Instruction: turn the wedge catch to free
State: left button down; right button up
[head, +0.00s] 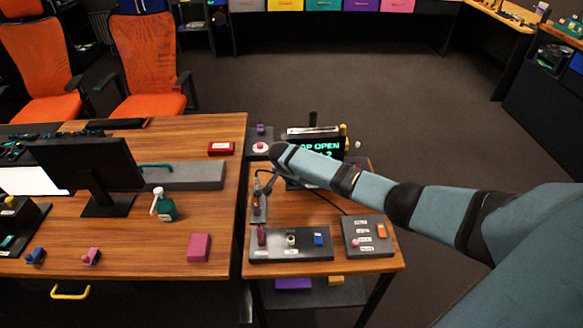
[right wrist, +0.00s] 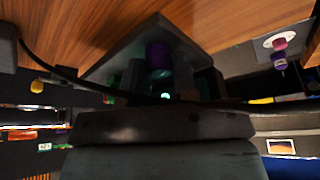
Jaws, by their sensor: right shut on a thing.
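My right arm reaches in from the right in the head view, and its gripper (head: 262,186) points down at a small dark base (head: 259,216) on the left side of the small wooden table. In the right wrist view a purple knob (right wrist: 158,56) stands on a dark panel (right wrist: 150,32), between the fingers of my right gripper (right wrist: 165,82). The gripper is shut on this knob. Its lower part is in shadow, and I cannot make out a wedge shape or which way it is turned. My left gripper is not in view.
A dark panel (head: 290,254) with several small controls lies at the table's front, beside another panel (head: 378,248) with an orange button. A lit display (head: 320,148) reading "AP OPEN" stands behind my forearm. A white disc (head: 260,149) with a pink knob is further back. A black cable runs nearby.

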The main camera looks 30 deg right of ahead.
jog(key=n+t+p, duration=0.1)
jog(key=n+p, duration=0.1)
jog(key=n, duration=0.1)
jog(key=shift+s+n+y, duration=0.15)
jog(key=shift+n+y, duration=0.25)
jog(key=n+y+p, duration=0.1)
jog(key=n, duration=0.1)
jog(key=shift+d+n+t, duration=0.1)
jog(key=shift+n+t, duration=0.3)
jog(key=n+y, duration=0.1)
jog(key=n, duration=0.2)
jog(key=shift+d, duration=0.1)
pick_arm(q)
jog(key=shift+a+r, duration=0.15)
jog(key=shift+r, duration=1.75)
pick_arm(e)
jog(key=shift+n+t+y, duration=0.3)
jog(key=shift+n+y, duration=0.3)
jog(key=shift+n, duration=1.1)
jog(key=o, duration=0.9)
jog(key=shift+o, duration=0.2)
